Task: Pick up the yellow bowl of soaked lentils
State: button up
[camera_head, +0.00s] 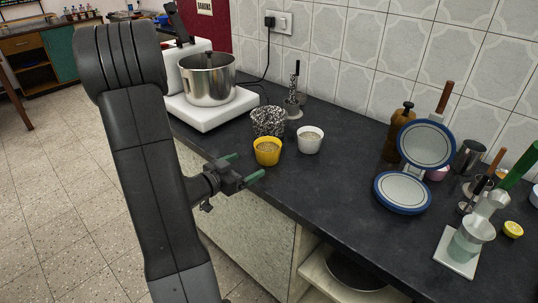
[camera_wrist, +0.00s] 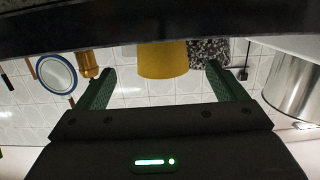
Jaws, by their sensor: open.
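The yellow bowl (camera_head: 267,154) stands upright near the front edge of the dark counter, with tan lentils showing at its top. My gripper (camera_head: 246,167) is open and empty, just in front of the bowl and to its left in the head view. In the wrist view the yellow bowl (camera_wrist: 162,60) appears upside down, beyond and between the two green fingers (camera_wrist: 158,82). The fingers do not appear to touch it. The bowl's far side is hidden.
A white bowl (camera_head: 310,141) stands right of the yellow one, and a black-and-white speckled container (camera_head: 268,121) close behind it. A steel pot (camera_head: 207,80) sits on a white appliance at left. A blue-rimmed waffle-maker-like device (camera_head: 402,192) stands at right, with clear counter between.

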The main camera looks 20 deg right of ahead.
aim_at(268, 153)
jog(key=x, duration=1.1)
jog(key=shift+w+r, duration=0.15)
jog(key=shift+r, duration=0.05)
jog(key=c, duration=1.3)
